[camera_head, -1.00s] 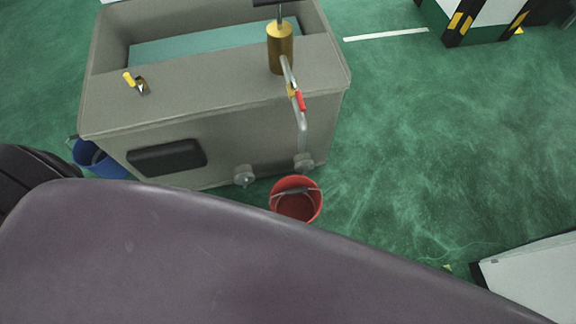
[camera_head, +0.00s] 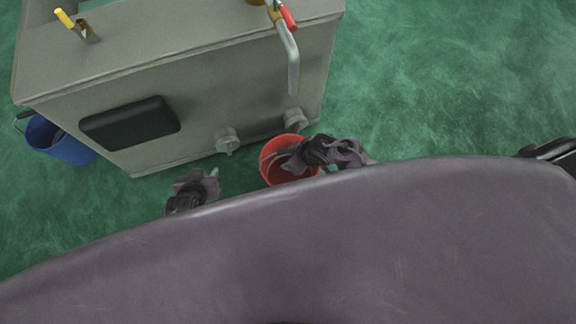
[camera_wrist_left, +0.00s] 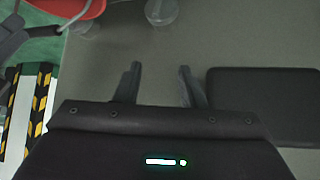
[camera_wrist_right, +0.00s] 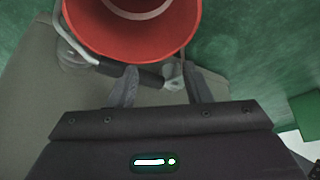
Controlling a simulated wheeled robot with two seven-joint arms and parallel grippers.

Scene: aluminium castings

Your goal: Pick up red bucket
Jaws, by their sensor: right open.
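The red bucket (camera_head: 270,163) stands on the green floor by the front of the grey tank, partly hidden by my right gripper (camera_head: 290,163). In the right wrist view the bucket (camera_wrist_right: 135,35) fills the top, with its wire handle and dark grip (camera_wrist_right: 150,77) at the fingertips. My right gripper (camera_wrist_right: 160,80) is open, its fingers around or just beside the grip; I cannot tell which. My left gripper (camera_head: 212,178) is left of the bucket, apart from it. In the left wrist view it (camera_wrist_left: 158,75) is open and empty, with the bucket (camera_wrist_left: 60,8) at the top left.
The grey tank (camera_head: 200,75) stands behind the bucket, with round fittings (camera_head: 227,140), a black pad (camera_head: 130,123) and a tap pipe (camera_head: 291,65) on it. A blue bucket (camera_head: 62,147) stands at its left. The floor (camera_head: 440,80) to the right is clear.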

